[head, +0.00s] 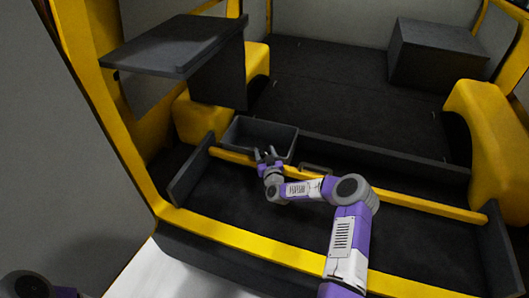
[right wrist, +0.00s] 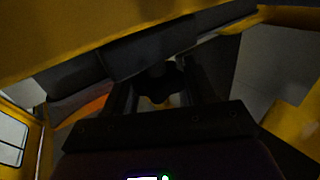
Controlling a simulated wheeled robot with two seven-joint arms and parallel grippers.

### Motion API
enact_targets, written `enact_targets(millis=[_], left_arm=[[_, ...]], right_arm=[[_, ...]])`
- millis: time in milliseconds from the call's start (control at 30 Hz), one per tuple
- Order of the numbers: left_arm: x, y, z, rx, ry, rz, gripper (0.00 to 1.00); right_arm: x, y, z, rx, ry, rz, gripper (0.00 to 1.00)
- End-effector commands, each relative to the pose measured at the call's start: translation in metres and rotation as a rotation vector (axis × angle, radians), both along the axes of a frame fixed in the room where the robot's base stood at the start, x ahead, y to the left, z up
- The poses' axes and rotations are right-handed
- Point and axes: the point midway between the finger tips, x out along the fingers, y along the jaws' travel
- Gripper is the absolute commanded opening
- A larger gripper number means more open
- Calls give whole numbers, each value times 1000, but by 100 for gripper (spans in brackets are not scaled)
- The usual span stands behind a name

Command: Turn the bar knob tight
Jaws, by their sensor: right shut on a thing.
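My right gripper (head: 268,153) is at the left part of the yellow bar (head: 400,199), in front of the dark open bin. In the right wrist view its two dark fingers (right wrist: 160,88) are on either side of a small dark knob (right wrist: 158,72), and the gripper is shut on it. The knob is mostly hidden between the fingers and the picture is dark, so its turn angle cannot be told. In the head view the knob is hidden by the gripper. A piece of my left arm shows at the bottom left corner, but its gripper is out of view.
The dark bin (head: 243,133) is just behind the bar. A dark flat shelf (head: 170,48) overhangs at the upper left. A dark box (head: 437,55) stands at the back right. A yellow front sill (head: 235,240) runs along the near edge. The dark floor behind the bar is largely clear.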

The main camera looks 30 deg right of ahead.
Motion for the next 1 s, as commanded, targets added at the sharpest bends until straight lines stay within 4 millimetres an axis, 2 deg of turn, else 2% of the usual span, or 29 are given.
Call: enact_targets(millis=[200,433,1000], left_arm=[[0,0,12,0,0,0,0],[0,0,18,0,0,0,0],[0,0,1,0,0,0,0]], right_arm=[[1,2,2,-2,1,-147,25],[1,2,2,-4,-2,-361,25],[0,1,-1,-1,-5,-843,25]])
